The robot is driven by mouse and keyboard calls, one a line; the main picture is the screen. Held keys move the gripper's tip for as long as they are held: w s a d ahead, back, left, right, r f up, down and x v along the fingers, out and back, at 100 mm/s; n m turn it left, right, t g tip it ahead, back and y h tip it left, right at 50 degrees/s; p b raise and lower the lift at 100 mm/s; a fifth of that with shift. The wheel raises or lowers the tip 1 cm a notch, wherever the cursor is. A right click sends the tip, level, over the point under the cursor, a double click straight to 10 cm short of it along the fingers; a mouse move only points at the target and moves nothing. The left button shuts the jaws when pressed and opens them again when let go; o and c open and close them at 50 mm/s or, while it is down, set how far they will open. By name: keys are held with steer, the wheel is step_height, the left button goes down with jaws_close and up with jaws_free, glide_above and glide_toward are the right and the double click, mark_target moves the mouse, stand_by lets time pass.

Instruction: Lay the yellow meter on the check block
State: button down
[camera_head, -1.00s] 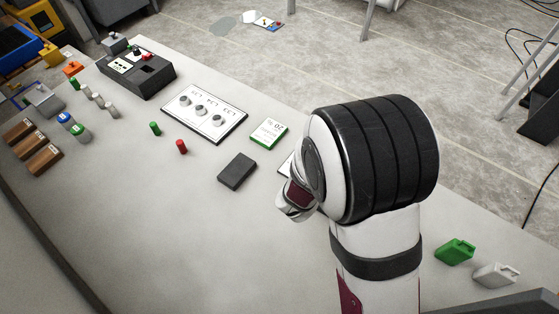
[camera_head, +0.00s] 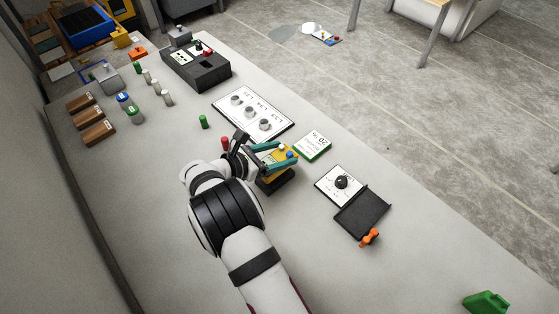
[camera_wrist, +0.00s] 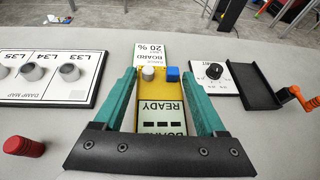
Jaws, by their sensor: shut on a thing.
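The yellow meter (camera_head: 268,162) is between the teal fingers of my gripper (camera_head: 268,153), which is shut on it. In the wrist view the meter (camera_wrist: 188,99) shows a READY display, a white knob and a blue knob, between both fingers (camera_wrist: 168,100). A dark block (camera_head: 276,184) shows partly below the meter; I cannot tell whether they touch. A white, green-edged block (camera_head: 312,146) printed 20 % lies just beyond the meter. It also shows past the knobs in the wrist view (camera_wrist: 151,51). I cannot tell which block is the check block.
A white board with several grey knobs (camera_head: 253,112) lies left of the 20 % block. A dial plate (camera_head: 339,186) and a black tray (camera_head: 362,212) with an orange handle (camera_head: 369,238) lie right. A red peg (camera_head: 225,144) stands near my gripper.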

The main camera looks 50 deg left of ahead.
steer(key=shift+f, duration=1.6)
steer(key=shift+f, duration=0.15)
jaws_free()
